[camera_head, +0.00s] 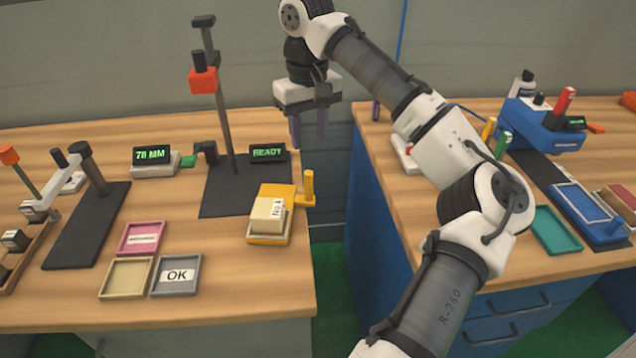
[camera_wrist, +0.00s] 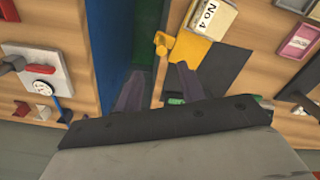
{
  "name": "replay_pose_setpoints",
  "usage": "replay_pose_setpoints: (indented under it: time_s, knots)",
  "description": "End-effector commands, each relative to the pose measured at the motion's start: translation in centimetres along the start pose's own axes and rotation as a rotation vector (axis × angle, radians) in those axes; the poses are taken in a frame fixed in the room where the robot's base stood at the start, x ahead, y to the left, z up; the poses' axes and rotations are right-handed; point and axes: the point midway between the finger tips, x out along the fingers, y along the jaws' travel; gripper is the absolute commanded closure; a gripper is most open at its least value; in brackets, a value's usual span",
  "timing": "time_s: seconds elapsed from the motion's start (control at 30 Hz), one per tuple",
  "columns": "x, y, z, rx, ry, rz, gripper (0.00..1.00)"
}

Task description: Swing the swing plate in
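The yellow swing plate (camera_head: 268,239) lies near the right edge of the left table, in front of a black stand base. A cream block (camera_head: 267,213) marked "No 4" sits on it. An upright yellow handle (camera_head: 308,186) stands at its right side. My gripper (camera_head: 308,132) is open and empty, fingers pointing down, above and behind the handle near the gap between the tables. In the wrist view, the fingers (camera_wrist: 157,88) are apart. The handle (camera_wrist: 163,42), swing plate (camera_wrist: 193,48) and block (camera_wrist: 207,17) show beyond them, not touched.
A dark post (camera_head: 223,120) with a red clamp rises from the black base (camera_head: 213,204). A "READY" display (camera_head: 268,152) stands by it. Pink, beige and grey trays lie front left. The right table (camera_head: 380,160) holds a blue device (camera_head: 545,130).

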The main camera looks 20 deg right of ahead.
Motion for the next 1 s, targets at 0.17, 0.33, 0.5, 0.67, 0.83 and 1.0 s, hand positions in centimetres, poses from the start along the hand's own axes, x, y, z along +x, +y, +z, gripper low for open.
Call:
replay_pose_setpoints:
  time_s: [0.17,0.33,0.5,0.67,0.83,1.0]
  knots:
    - [2.9,-0.1,0.0,-0.002,-0.001,-0.005,0.60]
    - [6.3,0.0,0.1,0.001,-0.002,-0.001,0.60]
    - [9.7,0.0,0.1,0.002,-0.002,0.000,0.60]
    - [12.0,-0.1,0.1,0.002,-0.002,-0.001,0.60]
    - [13.2,-0.1,0.0,0.002,0.000,0.000,0.60]
    - [13.4,-0.1,0.0,0.002,0.001,0.000,0.60]
